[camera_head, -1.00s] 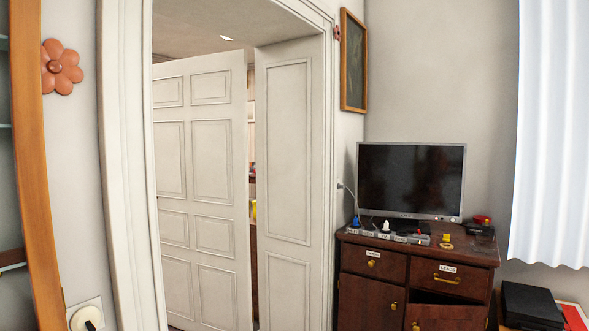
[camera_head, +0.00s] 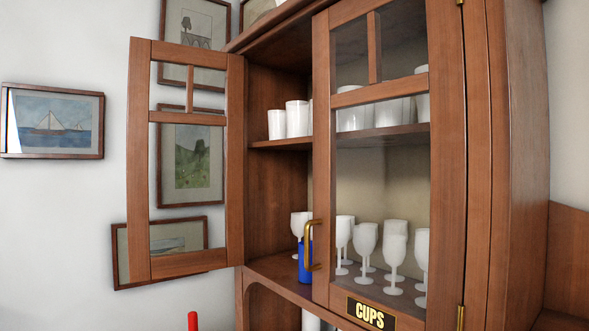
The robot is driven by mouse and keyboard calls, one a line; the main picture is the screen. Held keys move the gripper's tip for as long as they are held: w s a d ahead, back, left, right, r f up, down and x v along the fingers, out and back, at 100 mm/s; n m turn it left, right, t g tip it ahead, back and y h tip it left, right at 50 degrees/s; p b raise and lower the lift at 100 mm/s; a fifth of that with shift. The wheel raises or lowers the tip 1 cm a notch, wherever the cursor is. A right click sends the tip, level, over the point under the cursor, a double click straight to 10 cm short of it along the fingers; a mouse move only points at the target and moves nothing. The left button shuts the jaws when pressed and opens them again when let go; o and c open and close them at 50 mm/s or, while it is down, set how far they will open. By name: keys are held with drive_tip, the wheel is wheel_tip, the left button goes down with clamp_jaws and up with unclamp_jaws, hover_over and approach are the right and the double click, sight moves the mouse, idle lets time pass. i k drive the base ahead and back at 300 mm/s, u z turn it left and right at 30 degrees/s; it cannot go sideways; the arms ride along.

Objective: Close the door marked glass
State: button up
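A wooden cabinet (camera_head: 511,150) with glazed doors stands at the right. Its left door (camera_head: 141,160) is swung open to the left, with pictures on the wall showing through its panes. No label shows on this door. The right door (camera_head: 445,130) appears shut; it has a brass handle (camera_head: 308,246) and a black label reading "CUPS" (camera_head: 370,313). No label reading "glass" is seen. White goblets (camera_head: 395,258) stand on the lower shelf and white cups (camera_head: 297,118) on the upper one. My gripper is not in view.
A blue object (camera_head: 304,262) stands on the lower shelf near the handle. Framed pictures, one of a sailboat (camera_head: 53,121), hang on the wall behind the open door. A red tip (camera_head: 193,321) shows at the bottom edge.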

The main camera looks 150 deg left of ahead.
sight(142, 266)
drive_tip(key=u, duration=0.25)
drive_tip(key=k, duration=2.85)
drive_tip(key=u, duration=3)
drive_tip(key=k, duration=0.5)
drive_tip(key=u, duration=1.3)
drive_tip(key=i, duration=0.25)
drive_tip(key=u, duration=0.5)
